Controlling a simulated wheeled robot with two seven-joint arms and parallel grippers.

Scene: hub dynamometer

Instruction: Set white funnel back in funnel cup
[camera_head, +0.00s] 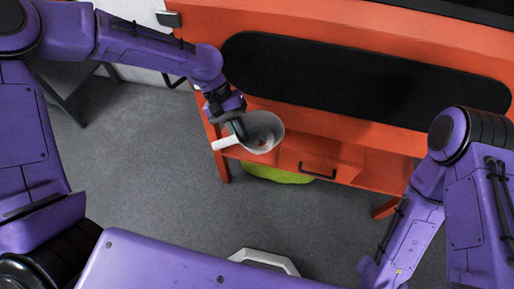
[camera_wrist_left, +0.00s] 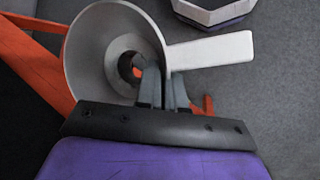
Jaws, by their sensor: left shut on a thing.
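The white funnel (camera_head: 267,124) is a wide cone with a flat handle, held in the air by my left gripper (camera_head: 238,127) over the near left part of the orange bench. In the left wrist view my left gripper (camera_wrist_left: 164,88) is shut on the wall of the funnel (camera_wrist_left: 88,50). The cone's wide mouth and its round centre hole face that camera, and the handle points right. I cannot make out the funnel cup in either view. My right arm comes in at the right of the head view, but its gripper is out of frame.
The orange bench (camera_head: 385,165) has a long black panel (camera_head: 340,80) and a drawer with a black handle (camera_head: 317,173). A yellow-green object (camera_head: 275,175) lies low beneath it. Grey floor (camera_head: 150,160) in front of the bench is open.

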